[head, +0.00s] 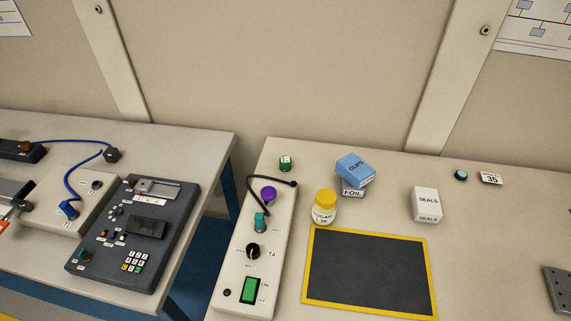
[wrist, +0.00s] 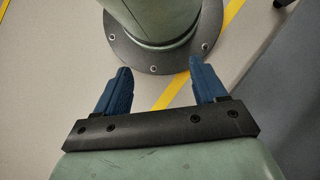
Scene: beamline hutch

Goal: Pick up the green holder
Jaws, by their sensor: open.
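My gripper (wrist: 160,88) shows only in the wrist view. Its two blue fingers are wide apart with nothing between them. Below it are the floor and my own round base, so the gripper is away from the holder. The wrist view does not show the holder.
Near the holder are a control box (head: 230,282) with a black cable, a yellow-lidded jar (head: 325,208), a blue box (head: 355,169) and a white box (head: 427,203). A yellow-edged dark mat (head: 370,272) lies in front. A gap separates the left table (head: 205,150).

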